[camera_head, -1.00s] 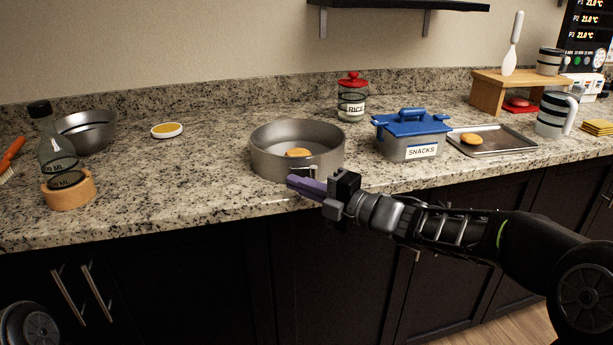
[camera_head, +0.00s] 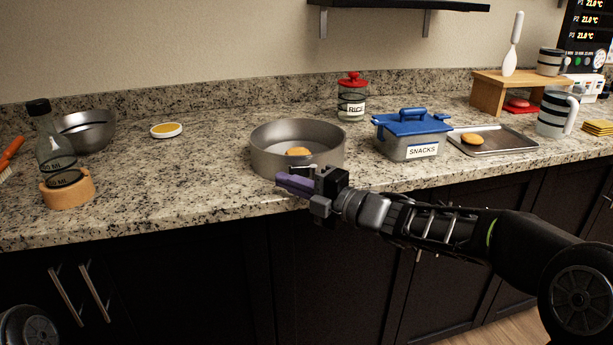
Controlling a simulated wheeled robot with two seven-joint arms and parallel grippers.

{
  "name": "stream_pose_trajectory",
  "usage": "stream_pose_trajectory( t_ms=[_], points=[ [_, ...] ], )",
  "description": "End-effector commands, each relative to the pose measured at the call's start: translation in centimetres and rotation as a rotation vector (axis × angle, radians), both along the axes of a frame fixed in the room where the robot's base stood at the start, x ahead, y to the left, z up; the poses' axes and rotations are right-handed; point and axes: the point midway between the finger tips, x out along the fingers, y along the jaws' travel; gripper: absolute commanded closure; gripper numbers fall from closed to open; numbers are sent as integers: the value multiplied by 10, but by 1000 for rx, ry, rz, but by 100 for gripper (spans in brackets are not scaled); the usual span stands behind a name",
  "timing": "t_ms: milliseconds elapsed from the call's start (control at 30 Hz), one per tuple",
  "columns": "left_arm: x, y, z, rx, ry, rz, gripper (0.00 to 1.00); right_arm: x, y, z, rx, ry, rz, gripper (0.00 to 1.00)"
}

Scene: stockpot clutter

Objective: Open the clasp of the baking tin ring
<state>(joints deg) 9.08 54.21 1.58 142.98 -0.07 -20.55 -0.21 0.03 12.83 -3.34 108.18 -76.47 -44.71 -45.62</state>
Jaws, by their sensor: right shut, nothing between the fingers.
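The grey baking tin ring (camera_head: 270,158) stands on the granite counter in the middle of the view, with a round golden-brown item (camera_head: 298,152) inside it. A bit of the clasp (camera_head: 307,170) shows on the ring's front wall, just above my right gripper; most of it is hidden or too small to make out. My right gripper (camera_head: 282,181) is shut and empty, its purple fingers pointing left in front of the ring's lower front wall. I cannot tell whether it touches the ring. My left gripper is not in view.
A blue-lidded SNACKS box (camera_head: 410,140) stands right of the ring, beside a baking tray (camera_head: 493,147). A red-lidded RICE jar (camera_head: 351,104) stands behind. A bottle (camera_head: 53,150) in a wooden holder (camera_head: 70,196) is at left.

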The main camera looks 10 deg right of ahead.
Motion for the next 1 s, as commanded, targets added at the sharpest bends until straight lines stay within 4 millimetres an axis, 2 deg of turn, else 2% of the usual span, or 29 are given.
stream_pose_trajectory(
  t_ms=[1000],
  points=[
    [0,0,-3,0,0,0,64,10,10,0,0,0,1,100]
  ],
)
